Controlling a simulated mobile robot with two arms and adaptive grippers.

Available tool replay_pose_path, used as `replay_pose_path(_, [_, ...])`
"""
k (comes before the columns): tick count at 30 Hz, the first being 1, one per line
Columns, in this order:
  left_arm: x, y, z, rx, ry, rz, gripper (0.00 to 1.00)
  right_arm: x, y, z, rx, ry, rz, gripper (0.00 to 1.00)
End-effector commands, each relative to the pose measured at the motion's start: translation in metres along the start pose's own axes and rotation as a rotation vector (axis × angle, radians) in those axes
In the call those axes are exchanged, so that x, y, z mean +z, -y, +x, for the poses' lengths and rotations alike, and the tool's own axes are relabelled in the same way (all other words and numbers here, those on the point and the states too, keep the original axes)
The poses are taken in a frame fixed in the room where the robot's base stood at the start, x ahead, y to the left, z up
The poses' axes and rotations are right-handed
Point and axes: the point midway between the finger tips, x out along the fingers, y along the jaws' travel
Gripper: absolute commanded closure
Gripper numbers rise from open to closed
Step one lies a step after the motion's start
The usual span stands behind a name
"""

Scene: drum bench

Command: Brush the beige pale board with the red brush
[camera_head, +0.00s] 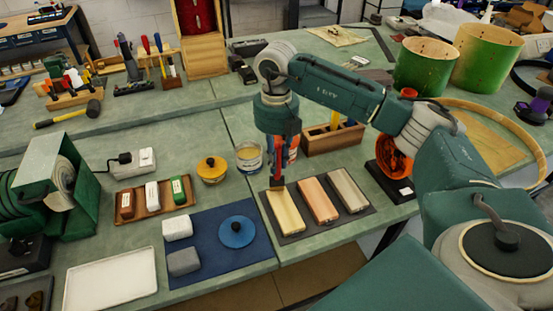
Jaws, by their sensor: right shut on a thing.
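Three boards lie side by side on a dark mat (297,236): a pale yellowish-beige board (286,212) on the left, a salmon board (318,200) in the middle and a greyish-beige board (347,190) on the right. My right gripper (279,152) points down over the far end of the left board. It is shut on the red brush (276,178), whose lower end is at or just above that board's far end; I cannot tell if it touches. The gripper hides much of the brush handle. My left gripper is not in view.
A wooden box (332,140) and an orange round tool (392,160) stand behind and right of the boards. A tin (248,157) and a yellow-lidded pot (211,169) stand behind left. A blue mat (205,217) with a blue disc (236,232) lies left.

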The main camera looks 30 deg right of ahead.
Motion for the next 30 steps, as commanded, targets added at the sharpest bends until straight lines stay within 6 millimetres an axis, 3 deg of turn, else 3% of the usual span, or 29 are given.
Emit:
replay_pose_path(19, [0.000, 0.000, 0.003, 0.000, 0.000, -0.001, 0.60, 0.000, 0.000, 0.004, 0.000, 0.000, 0.000, 0.97])
replay_pose_path(30, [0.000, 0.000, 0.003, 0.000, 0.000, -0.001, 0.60, -0.014, 0.004, 0.005, -0.001, 0.000, 0.000, 0.97])
